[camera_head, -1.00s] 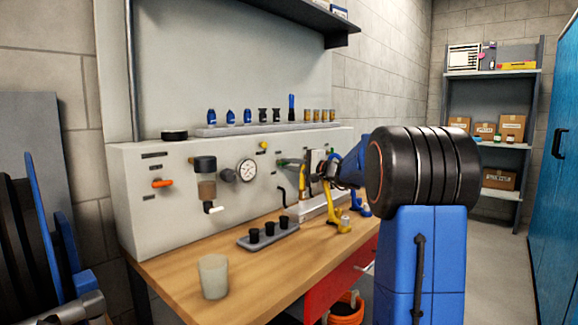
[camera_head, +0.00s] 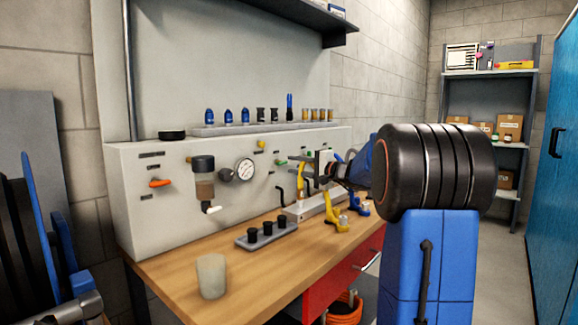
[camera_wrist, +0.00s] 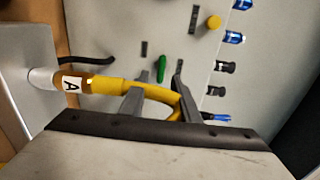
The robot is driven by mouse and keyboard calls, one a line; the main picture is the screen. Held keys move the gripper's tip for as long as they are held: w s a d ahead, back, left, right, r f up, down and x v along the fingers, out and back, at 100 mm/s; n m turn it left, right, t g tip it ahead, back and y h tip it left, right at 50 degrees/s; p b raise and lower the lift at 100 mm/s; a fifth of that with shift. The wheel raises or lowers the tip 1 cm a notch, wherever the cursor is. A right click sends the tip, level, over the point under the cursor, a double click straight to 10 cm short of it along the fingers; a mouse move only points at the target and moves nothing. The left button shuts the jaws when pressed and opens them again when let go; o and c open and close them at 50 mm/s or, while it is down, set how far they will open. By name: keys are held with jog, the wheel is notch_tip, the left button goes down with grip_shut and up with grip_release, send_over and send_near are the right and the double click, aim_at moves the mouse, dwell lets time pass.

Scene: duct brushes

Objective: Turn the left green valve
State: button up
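A green valve handle (camera_head: 281,162) is on the front of the grey panel. In the wrist view the green handle (camera_wrist: 161,68) lies in line with the gap between my fingers, beyond their tips. My gripper (camera_head: 303,170) is open and empty in front of the panel, just right of the handle. It also shows in the wrist view (camera_wrist: 158,88), with its two fingers apart and clear of the handle.
A black bent tube (camera_head: 280,194), a gauge (camera_head: 245,169) and an orange handle (camera_head: 160,183) are on the panel. A black-socket rack (camera_head: 267,235) and cup (camera_head: 211,276) stand on the wooden bench (camera_head: 185,278).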

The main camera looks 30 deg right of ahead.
jog(key=v, duration=1.3)
jog(key=shift+s, duration=0.2)
